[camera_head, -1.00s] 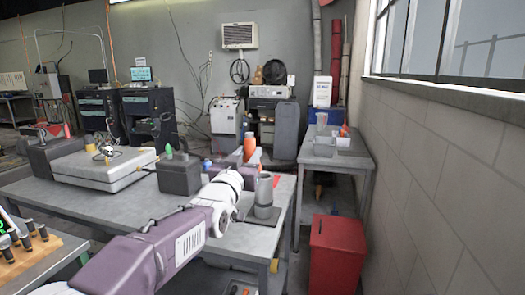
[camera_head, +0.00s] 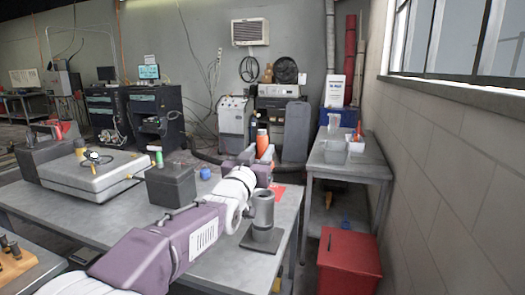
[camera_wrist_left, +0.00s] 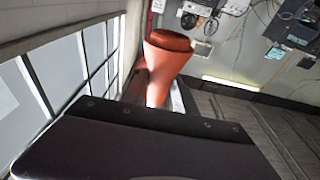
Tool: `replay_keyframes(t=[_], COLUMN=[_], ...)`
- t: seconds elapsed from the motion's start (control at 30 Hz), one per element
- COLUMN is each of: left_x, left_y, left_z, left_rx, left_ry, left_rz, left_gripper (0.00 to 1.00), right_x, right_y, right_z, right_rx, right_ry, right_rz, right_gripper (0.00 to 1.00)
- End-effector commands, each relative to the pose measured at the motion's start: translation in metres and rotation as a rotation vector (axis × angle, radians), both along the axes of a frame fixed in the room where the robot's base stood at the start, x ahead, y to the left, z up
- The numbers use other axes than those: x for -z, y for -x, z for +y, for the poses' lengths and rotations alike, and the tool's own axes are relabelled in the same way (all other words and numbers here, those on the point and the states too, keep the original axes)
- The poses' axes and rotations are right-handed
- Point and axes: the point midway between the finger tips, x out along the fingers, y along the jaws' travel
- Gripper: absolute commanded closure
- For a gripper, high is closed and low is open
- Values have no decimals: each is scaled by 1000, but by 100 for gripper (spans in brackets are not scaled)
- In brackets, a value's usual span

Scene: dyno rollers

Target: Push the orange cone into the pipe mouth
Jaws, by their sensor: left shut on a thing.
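The orange cone (camera_head: 263,145) stands up above my left gripper (camera_head: 257,164), which is shut on it at the far right part of the table. In the left wrist view the cone (camera_wrist_left: 166,66) appears large, wide end up, beyond the dark gripper body. The grey pipe (camera_head: 263,208) stands upright on a dark square base on the table, its open mouth upward. The cone is apart from the pipe, above and behind it in the head view. My left forearm hides part of the table. My right gripper is not in view.
A dark box (camera_head: 171,185), a blue cup (camera_head: 205,173) and a grey case (camera_head: 95,172) stand on the table (camera_head: 110,218). A red bin (camera_head: 348,262) stands on the floor at right. A side table (camera_head: 345,168) holds clear containers near the wall.

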Motion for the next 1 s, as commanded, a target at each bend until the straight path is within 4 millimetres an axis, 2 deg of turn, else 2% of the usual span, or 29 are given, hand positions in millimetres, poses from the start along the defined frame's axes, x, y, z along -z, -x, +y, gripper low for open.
replay_keyframes(t=[0.53,1.0], left_x=[59,62], left_y=[0,0], left_z=[0,0], left_rx=[0,0], left_ry=[0,0], left_rz=[1,0], left_gripper=[100,100], right_x=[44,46], right_y=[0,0], right_z=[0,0], right_rx=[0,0], right_ry=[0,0], right_rz=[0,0], right_gripper=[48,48])
